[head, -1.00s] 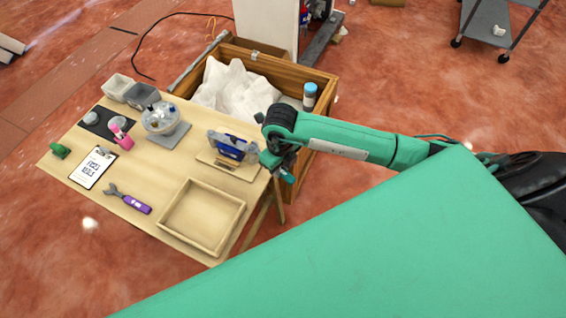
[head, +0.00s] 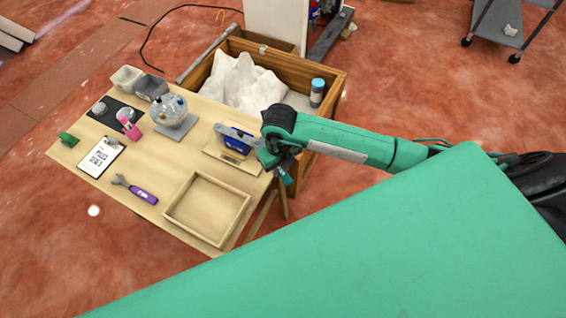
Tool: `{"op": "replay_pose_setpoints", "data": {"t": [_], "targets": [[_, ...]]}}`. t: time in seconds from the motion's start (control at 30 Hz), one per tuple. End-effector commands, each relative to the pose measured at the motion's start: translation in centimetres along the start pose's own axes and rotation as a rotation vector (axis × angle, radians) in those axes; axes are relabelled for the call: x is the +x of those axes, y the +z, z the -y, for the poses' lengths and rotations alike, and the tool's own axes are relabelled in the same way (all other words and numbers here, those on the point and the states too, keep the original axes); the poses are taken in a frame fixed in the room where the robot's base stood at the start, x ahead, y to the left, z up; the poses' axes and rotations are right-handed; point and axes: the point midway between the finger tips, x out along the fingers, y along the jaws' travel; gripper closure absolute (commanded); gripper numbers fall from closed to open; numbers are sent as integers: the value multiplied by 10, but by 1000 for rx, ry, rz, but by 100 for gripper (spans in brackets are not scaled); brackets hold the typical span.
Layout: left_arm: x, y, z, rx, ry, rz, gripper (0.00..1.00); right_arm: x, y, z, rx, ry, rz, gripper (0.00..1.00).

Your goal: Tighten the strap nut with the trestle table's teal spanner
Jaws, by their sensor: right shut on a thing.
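My right gripper (head: 272,159) is beside the right edge of the trestle table (head: 165,224). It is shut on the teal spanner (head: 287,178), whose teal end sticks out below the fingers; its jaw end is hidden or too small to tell. Just left of the gripper, a blue and grey device (head: 238,140) stands on a small wooden board (head: 214,152). I cannot make out the strap nut, nor whether the spanner touches the device. A purple-handled spanner (head: 142,194) lies on the table. My left gripper is out of view.
An empty wooden tray (head: 170,215) is at the table's front right. A clipboard (head: 101,157), a pink item (head: 129,127), a glass bowl (head: 171,109) and grey bins (head: 151,88) are farther left and back. A wooden crate (head: 328,108) with white sheeting stands behind.

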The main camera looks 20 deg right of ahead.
Motion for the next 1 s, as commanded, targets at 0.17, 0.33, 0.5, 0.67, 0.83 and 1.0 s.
{"op": "replay_pose_setpoints", "data": {"t": [0.17, 0.33, 0.5, 0.67, 0.83, 1.0], "targets": [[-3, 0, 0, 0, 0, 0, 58, -1, 0, -7, 60, 0, 0, 100], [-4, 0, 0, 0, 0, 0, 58, 0, 0, -10, 89, 0, 1, 100], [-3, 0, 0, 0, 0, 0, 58, 0, 0, -10, 91, 0, 1, 100], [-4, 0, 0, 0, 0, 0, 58, 0, 0, -10, 94, 0, 1, 100], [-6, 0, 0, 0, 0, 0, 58, -1, 1, -16, 139, 1, 0, 100], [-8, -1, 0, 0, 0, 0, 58, -1, 3, -23, 199, 1, 0, 100]]}}
